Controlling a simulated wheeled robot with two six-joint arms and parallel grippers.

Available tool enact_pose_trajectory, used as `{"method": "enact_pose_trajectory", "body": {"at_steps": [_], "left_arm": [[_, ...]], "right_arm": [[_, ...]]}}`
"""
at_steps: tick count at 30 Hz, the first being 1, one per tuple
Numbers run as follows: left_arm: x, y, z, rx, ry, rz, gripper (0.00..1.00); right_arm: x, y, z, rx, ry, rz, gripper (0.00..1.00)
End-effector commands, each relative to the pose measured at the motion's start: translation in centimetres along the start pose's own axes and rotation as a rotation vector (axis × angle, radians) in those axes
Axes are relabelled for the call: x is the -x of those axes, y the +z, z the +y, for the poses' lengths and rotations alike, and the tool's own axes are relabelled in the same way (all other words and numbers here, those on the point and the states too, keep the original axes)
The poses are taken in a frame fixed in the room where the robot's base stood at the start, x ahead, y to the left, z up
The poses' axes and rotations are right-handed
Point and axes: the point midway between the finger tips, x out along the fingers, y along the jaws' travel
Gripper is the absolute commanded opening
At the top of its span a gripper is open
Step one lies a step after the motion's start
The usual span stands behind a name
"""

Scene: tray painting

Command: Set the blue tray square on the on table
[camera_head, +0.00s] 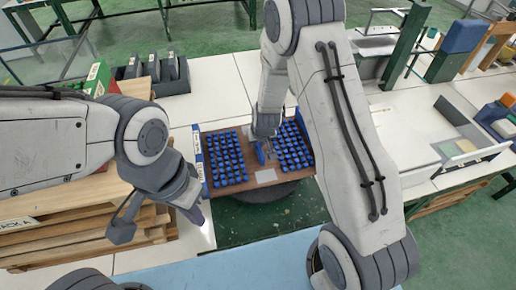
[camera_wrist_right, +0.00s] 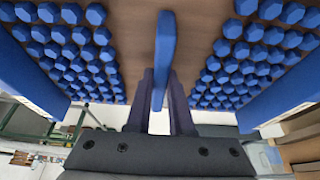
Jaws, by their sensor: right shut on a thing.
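The blue tray (camera_head: 234,190) has a brown base, blue side walls and rows of blue pegs on both halves. In the head view it is at the centre, above a gap between white tabletops. My right gripper (camera_head: 264,148) reaches down to its middle. In the right wrist view the right gripper (camera_wrist_right: 161,98) is shut on the tray's upright blue handle (camera_wrist_right: 165,45), between the two peg fields. The tray's underside is hidden. My left gripper (camera_head: 193,207) hangs near the tray's left front corner; its jaw opening cannot be made out.
White tabletop (camera_head: 215,88) lies behind the tray, with grey bins (camera_head: 154,68) at the back left. Stacked wooden boards (camera_head: 70,235) stand at left. A white open box (camera_head: 455,135) and small blue items (camera_head: 497,108) are at right. Green floor (camera_head: 240,225) shows in the gap.

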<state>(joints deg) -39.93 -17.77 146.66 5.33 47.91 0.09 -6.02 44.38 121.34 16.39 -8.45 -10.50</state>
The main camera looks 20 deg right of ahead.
Motion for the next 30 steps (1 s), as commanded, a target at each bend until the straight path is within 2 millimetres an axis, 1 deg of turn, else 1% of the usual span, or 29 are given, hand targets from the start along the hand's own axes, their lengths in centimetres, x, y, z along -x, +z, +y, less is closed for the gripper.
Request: {"method": "enact_pose_trajectory", "body": {"at_steps": [4,9,18,22,23,24,25,30], "left_arm": [[0.0,0.0,0.0,0.0,0.0,-0.001,0.0],[0.4,0.0,0.0,0.0,0.0,-0.001,0.0],[0.4,0.0,0.0,0.0,0.0,-0.001,0.0],[0.0,0.0,0.0,0.0,0.0,0.0,0.0],[0.0,0.0,0.0,0.0,0.0,-0.001,0.0],[0.1,0.0,0.0,0.0,0.0,0.0,0.0],[0.1,0.0,0.0,0.0,0.0,0.0,0.0],[0.1,0.0,0.0,0.0,0.0,0.0,0.0]], "right_arm": [[-1.9,0.8,0.0,0.001,0.0,0.0,0.0],[-3.2,1.2,0.0,0.0,0.0,0.004,0.0],[-3.5,1.3,0.0,-0.001,0.0,0.005,0.0],[-3.8,1.4,0.0,-0.001,0.0,0.005,0.0],[-3.9,1.6,0.1,-0.001,0.0,-0.001,0.24],[-3.8,1.6,0.1,-0.001,0.0,-0.001,0.39],[-3.8,1.6,0.1,-0.001,0.0,-0.001,0.5],[-3.8,1.6,0.1,-0.001,0.0,-0.001,0.5]]}}
